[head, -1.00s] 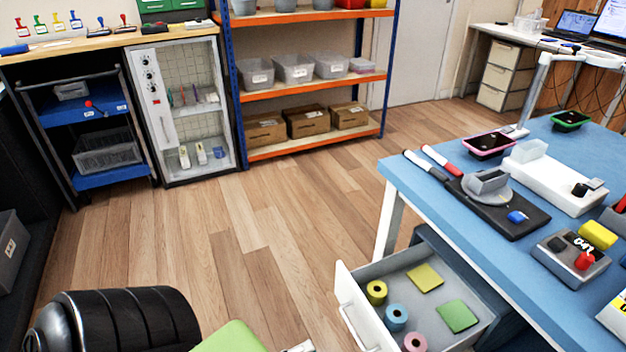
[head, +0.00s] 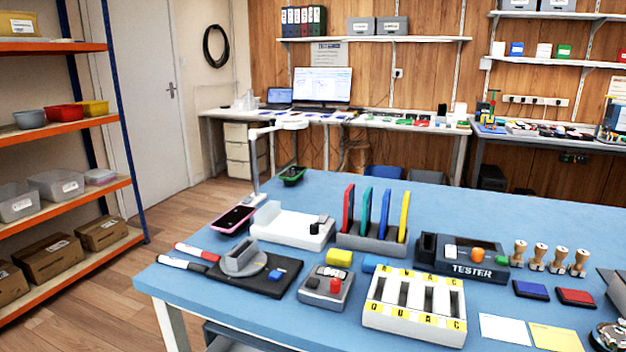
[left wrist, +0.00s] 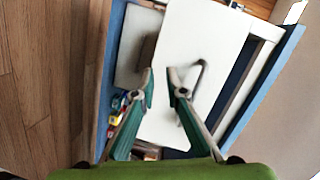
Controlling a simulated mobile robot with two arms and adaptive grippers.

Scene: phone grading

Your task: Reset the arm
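My left gripper (left wrist: 160,84) shows in the left wrist view. Its two green and grey fingers are spread apart, with nothing held between the tips. A white flat panel (left wrist: 200,45) lies beyond the fingers, with blue edges and small coloured things at its left. I cannot tell how far the panel is from the fingertips. Neither of my grippers shows in the head view, and my right gripper is in no view.
A blue table (head: 440,200) carries a tester (head: 470,258), a rack with coloured plates (head: 372,240), a dark-screened phone (head: 232,220), a label tray (head: 415,305) and stamps. An orange shelf (head: 60,130) stands left. Wooden floor (head: 100,290) is open between them.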

